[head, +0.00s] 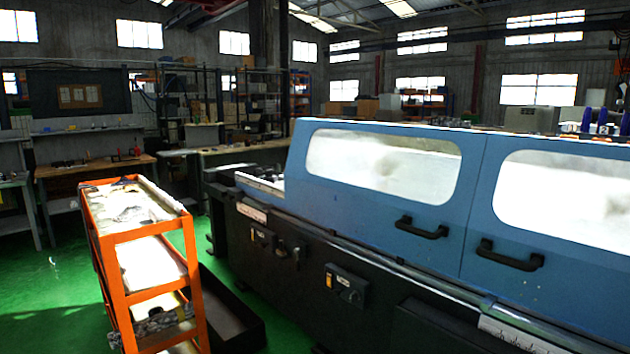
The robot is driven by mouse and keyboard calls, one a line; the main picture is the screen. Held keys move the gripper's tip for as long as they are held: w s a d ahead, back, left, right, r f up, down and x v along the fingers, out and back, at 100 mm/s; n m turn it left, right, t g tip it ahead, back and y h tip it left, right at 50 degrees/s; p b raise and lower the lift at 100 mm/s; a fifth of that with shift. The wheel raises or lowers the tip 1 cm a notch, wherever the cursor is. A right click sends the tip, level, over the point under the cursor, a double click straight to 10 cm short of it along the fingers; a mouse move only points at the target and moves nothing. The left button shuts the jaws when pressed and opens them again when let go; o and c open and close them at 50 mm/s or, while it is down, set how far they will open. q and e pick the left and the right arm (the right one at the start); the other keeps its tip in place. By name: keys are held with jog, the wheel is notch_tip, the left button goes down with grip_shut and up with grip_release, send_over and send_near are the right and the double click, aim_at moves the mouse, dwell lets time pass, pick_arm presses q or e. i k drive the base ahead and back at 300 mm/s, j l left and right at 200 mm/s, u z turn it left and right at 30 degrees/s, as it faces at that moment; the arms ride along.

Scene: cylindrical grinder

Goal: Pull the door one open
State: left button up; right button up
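A blue cylindrical grinder (292,185) fills the right half of the head view. Its front has two blue sliding doors side by side, each with a pale window. The left door (340,206) has a black bar handle (421,228) near its lower right corner. The right door (480,205) has a black bar handle (509,255) near its lower left corner. The doors meet at a narrow seam and look shut. I cannot tell which is door one. Neither of my grippers is in view.
An orange cart (112,272) with cluttered shelves stands left of the grinder's dark base (290,290). A dark low tray (240,325) lies on the floor between them. Workbenches (95,167) line the back left. Green floor (55,290) is clear at left.

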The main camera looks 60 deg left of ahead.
aim_at(419, 167)
jog(key=u, duration=1.7)
